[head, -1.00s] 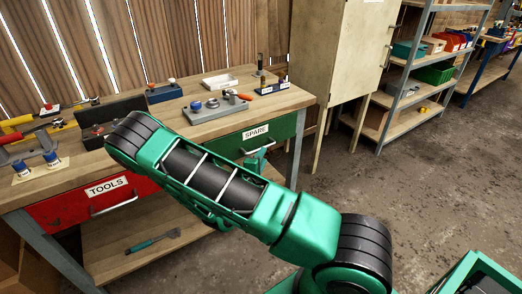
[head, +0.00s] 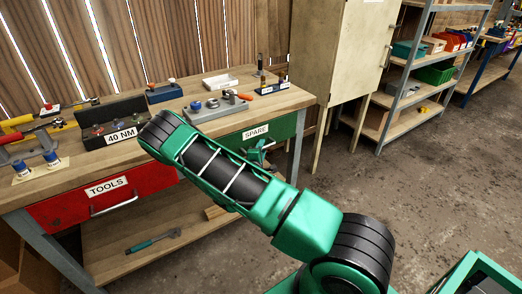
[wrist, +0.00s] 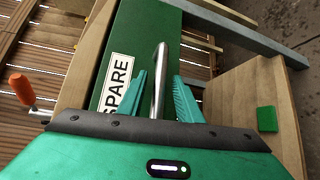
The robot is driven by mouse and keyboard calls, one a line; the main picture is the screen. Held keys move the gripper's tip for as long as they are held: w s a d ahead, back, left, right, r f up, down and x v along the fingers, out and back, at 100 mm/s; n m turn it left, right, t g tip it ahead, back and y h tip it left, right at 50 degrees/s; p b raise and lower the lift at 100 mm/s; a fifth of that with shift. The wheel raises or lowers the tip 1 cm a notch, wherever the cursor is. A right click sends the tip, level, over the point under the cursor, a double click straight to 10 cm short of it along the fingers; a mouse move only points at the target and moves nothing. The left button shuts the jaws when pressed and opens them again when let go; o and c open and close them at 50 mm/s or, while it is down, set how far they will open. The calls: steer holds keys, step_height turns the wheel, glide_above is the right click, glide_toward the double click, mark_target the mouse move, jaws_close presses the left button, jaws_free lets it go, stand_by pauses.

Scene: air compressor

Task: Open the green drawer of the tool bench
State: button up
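The green drawer (head: 286,128) with the SPARE label is at the right of the tool bench (head: 150,159) and looks shut. In the wrist view, its green front (wrist: 142,35) carries a silver bar handle (wrist: 161,62). My gripper (wrist: 159,76) is open, with one finger on each side of the handle and visible gaps between fingers and bar. In the head view, my gripper (head: 260,152) is at the drawer front, partly hidden by my arm.
A red TOOLS drawer (head: 75,204) is at the bench's left. A 40 NM case (head: 110,118) and a grey block with fittings (head: 215,107) stand on the top. A lower shelf (head: 115,245) holds a green-handled tool. Floor to the right is clear.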

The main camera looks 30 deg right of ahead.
steer(key=shift+w+d, duration=0.2)
steer(key=shift+w, duration=0.05)
jaws_close()
steer(key=shift+s, duration=0.1)
